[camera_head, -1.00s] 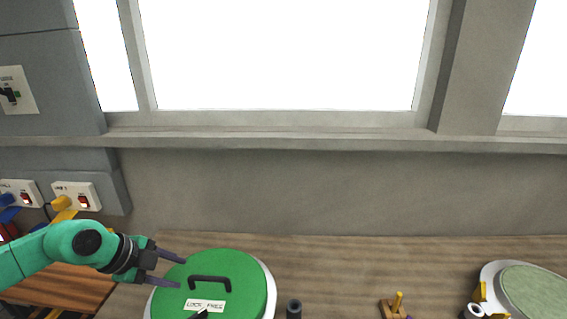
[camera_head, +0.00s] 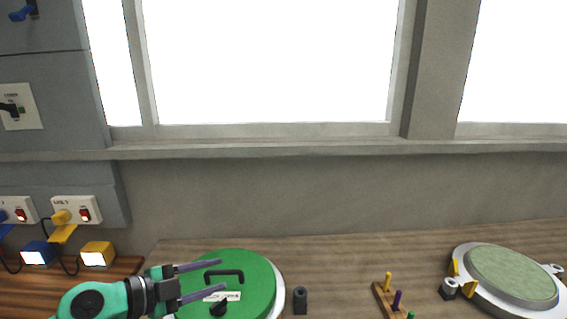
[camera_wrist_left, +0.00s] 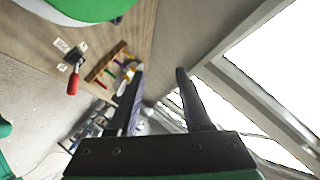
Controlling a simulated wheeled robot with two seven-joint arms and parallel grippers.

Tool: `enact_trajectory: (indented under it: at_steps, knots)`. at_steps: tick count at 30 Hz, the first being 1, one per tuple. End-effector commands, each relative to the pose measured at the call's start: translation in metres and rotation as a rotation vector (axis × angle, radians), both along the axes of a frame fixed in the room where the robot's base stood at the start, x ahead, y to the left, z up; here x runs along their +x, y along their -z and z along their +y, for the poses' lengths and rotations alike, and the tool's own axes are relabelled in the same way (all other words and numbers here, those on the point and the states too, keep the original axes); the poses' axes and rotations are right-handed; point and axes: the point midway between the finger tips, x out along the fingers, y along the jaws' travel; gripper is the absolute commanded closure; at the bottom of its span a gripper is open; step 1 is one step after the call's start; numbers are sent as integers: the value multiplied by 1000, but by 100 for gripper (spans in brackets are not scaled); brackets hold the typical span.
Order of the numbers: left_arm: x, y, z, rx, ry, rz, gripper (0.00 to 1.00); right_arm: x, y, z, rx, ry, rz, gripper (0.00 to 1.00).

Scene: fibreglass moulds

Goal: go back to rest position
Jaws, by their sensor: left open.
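My left gripper (camera_head: 204,285) is at the lower left of the head view, its two dark fingers spread apart and empty. It lies in front of the left part of a round green lid (camera_head: 254,284) with a black handle and a white label. In the left wrist view the open fingers (camera_wrist_left: 158,88) have nothing between them, and the green lid (camera_wrist_left: 92,8) shows at the top left edge. I cannot tell whether the gripper touches the lid. My right gripper is not in view.
A dark cylinder (camera_head: 300,300) stands right of the lid. A wooden rack (camera_head: 384,299) holds coloured pegs. A round mould with a pale green top (camera_head: 512,274) is at the right. Wall sockets (camera_head: 77,209) and a window ledge (camera_head: 300,150) lie behind.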

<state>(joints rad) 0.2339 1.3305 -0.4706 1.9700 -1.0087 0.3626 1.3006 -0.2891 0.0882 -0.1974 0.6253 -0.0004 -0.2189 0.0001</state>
Motion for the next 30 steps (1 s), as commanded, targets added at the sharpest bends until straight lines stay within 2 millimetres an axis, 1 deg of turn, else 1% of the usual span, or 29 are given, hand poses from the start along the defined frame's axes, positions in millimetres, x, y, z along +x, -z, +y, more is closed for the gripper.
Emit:
enact_trajectory:
  at_steps: [1, 3, 4, 5, 6, 7, 8, 9, 10, 11, 12, 14, 15, 17, 18, 20, 21, 23, 24, 26, 27, 30]
  knots:
    - [3, -9, -13, -91, -24, -42, 50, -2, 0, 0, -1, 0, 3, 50]
    - [10, -27, -20, -223, -105, -111, 50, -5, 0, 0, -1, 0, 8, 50]
    - [14, -33, -19, -283, -158, -134, 50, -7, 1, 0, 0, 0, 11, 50]
    - [17, -38, -15, -340, -224, -151, 50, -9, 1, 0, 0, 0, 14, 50]
    - [23, -40, -4, -414, -336, -159, 50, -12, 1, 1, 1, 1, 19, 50]
    - [25, -35, 9, -461, -438, -149, 50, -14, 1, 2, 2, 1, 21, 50]
    - [27, -26, 25, -498, -555, -125, 50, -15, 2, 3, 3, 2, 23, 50]
    - [24, -5, 49, -527, -717, -59, 50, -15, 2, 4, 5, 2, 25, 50]
    - [17, 17, 65, -529, -834, 11, 50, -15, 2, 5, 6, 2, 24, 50]
    - [9, 39, 79, -518, -929, 83, 50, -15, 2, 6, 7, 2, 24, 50]
    - [-5, 66, 91, -493, -1028, 178, 50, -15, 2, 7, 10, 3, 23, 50]
    - [-28, 101, 101, -450, -1131, 317, 50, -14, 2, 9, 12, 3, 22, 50]
    - [-44, 121, 105, -420, -1179, 403, 50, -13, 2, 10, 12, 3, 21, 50]
    - [-68, 147, 106, -377, -1229, 526, 50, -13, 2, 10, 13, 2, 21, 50]
    - [-83, 162, 106, -349, -1252, 602, 50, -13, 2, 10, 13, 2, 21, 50]
    - [-106, 180, 102, -309, -1271, 711, 50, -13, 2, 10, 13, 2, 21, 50]
    - [-122, 191, 100, -284, -1278, 781, 50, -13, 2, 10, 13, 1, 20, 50]
    - [-144, 204, 94, -246, -1280, 883, 50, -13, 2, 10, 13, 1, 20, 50]
    - [-159, 212, 90, -224, -1275, 947, 50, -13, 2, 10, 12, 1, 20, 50]
    - [-181, 221, 83, -193, -1263, 1043, 50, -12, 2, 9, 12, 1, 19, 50]
    - [-197, 227, 78, -171, -1250, 1108, 50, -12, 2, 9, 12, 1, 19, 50]
    - [-187, 266, 78, -151, -1253, 1113, 50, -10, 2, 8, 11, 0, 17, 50]
